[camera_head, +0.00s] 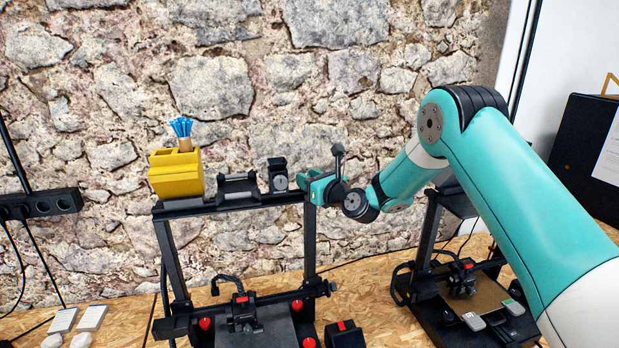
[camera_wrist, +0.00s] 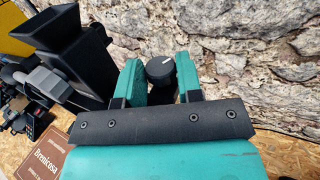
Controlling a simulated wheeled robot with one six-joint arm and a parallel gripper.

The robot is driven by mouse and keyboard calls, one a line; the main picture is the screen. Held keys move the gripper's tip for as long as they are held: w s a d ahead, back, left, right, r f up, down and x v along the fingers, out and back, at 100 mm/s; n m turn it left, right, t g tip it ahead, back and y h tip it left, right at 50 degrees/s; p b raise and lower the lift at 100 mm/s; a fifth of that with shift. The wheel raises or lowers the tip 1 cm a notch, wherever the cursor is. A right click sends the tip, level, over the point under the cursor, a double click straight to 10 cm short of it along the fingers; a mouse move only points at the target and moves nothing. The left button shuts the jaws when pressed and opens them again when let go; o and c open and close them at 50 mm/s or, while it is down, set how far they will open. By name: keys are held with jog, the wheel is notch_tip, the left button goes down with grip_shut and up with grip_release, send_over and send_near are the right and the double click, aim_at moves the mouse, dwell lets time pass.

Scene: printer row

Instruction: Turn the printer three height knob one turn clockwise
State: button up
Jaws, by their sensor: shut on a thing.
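The fingers are shut on the knob's sides. In the head view my gripper (camera_head: 309,182) is at the top right corner of the black frame of a printer (camera_head: 308,238), and hides the knob there. The printer's bed and red-marked parts are lower down. I see no number that tells which printer this is.
A yellow holder (camera_head: 175,174) with blue items stands on the frame's top left. Black parts (camera_head: 238,187) sit along the top bar. A second printer (camera_head: 460,290) stands right, behind my arm. The stone wall (camera_head: 300,60) is close behind. A brown sign (camera_wrist: 47,150) shows in the wrist view.

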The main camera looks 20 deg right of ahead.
jog(key=shift+f, duration=0.1)
jog(key=o, duration=0.9)
jog(key=b+v, duration=1)
jog(key=v, duration=0.7)
jog(key=shift+s, duration=0.2)
